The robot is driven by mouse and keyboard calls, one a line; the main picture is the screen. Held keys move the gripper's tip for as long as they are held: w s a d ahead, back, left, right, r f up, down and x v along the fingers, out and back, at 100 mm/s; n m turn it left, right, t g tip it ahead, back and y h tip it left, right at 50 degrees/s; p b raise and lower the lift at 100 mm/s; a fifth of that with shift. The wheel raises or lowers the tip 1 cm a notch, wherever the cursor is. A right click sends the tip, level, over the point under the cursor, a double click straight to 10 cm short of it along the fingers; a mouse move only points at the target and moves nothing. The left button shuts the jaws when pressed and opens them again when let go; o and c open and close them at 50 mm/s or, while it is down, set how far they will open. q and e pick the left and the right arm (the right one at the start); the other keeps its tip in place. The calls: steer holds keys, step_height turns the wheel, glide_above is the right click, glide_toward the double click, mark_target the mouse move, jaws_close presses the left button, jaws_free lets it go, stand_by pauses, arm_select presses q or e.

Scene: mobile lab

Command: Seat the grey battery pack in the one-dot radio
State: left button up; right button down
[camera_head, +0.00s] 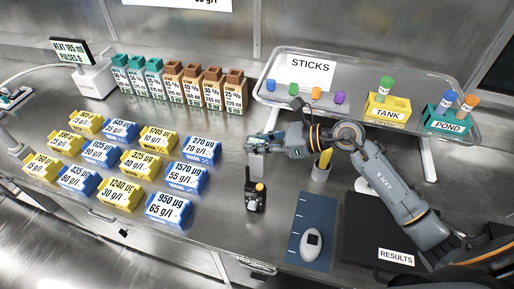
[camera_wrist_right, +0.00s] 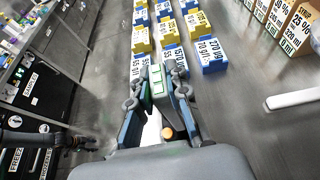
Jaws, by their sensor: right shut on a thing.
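The grey battery pack (camera_head: 258,165) hangs below my right gripper (camera_head: 262,146), which is shut on it above the bench. The radio (camera_head: 254,197) is black with an antenna and an orange knob. It stands upright on the bench, in front of and below the pack, apart from it. I cannot make out its dot marking. In the right wrist view my right gripper (camera_wrist_right: 158,88) covers most of the radio, and only its orange knob (camera_wrist_right: 168,133) shows clearly. A dark arm-like shape at lower left there seems to be my left arm; its jaws are unclear.
Several yellow and blue labelled boxes (camera_head: 120,160) fill the bench to the left. A blue mat (camera_head: 305,252) with a white device and a black RESULTS folder (camera_head: 375,237) lie at right. A raised tray (camera_head: 440,84) stands behind.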

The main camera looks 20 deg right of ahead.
mark_target(264, 162)
arm_select(q)
steer(key=shift+w+f, duration=0.1)
steer(key=shift+w, duration=0.45)
arm_select(e)
steer(key=shift+f, duration=0.55)
arm_select(q)
steer(key=shift+f, duration=0.15)
step_height(264, 162, down, 6)
steer(key=b, duration=0.6)
steer(key=shift+s+r, duration=0.1)
steer(key=shift+r, duration=0.1)
arm_select(e)
step_height(264, 162, down, 6)
steer(key=shift+r, duration=0.1)
arm_select(q)
steer(key=shift+f+b, duration=0.45)
arm_select(e)
steer(key=shift+s, duration=0.15)
stand_by(0.3)
